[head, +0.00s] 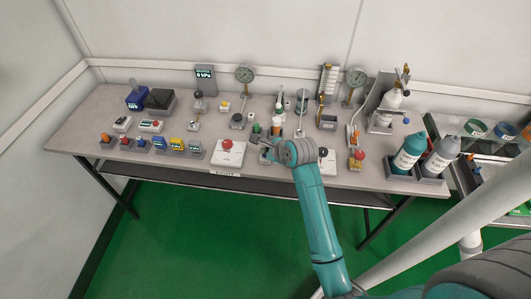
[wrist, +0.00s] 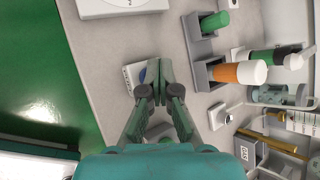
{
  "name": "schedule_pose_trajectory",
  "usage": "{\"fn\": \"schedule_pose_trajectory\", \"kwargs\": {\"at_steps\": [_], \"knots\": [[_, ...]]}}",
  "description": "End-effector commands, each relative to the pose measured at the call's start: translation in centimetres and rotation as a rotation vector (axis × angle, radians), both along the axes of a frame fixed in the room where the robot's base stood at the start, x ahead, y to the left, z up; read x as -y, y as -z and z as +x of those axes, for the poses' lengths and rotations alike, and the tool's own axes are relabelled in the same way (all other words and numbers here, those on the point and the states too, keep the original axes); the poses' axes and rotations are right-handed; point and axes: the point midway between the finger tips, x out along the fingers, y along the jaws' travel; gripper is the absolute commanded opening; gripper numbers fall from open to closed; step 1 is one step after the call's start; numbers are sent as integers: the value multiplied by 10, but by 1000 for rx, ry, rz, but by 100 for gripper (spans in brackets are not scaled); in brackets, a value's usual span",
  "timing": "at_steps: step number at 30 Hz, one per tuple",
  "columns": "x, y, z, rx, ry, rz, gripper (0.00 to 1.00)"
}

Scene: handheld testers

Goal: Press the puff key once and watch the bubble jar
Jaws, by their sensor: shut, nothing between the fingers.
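My gripper (head: 262,143) is shut and empty, low over the front middle of the bench. In the wrist view its fingertips (wrist: 153,66) are together above a small block with a blue and white face (wrist: 134,76). The fingers partly cover this block, and I cannot tell whether they touch it. It may be the puff key, but no label on it is readable. A glassy fitting (wrist: 285,96) stands toward the back in the wrist view. I cannot tell which vessel is the bubble jar, and no bubbles are visible.
A white box with a red button (head: 228,150) lies left of my gripper. A holder with a green bottle (wrist: 215,22) and an orange bottle (wrist: 238,72) stands just behind it. Gauges (head: 245,74) line the back. Teal and grey bottles (head: 408,152) stand right.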

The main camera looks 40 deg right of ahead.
Motion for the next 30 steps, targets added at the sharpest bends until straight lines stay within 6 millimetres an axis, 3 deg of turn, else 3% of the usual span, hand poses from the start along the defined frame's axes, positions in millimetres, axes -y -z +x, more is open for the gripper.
{"fn": "schedule_pose_trajectory", "kwargs": {"at_steps": [26, 30], "knots": [[0, -19, 0, 0, 0, 0, 0], [0, -29, 1, 2, 0, -2, 0]]}}
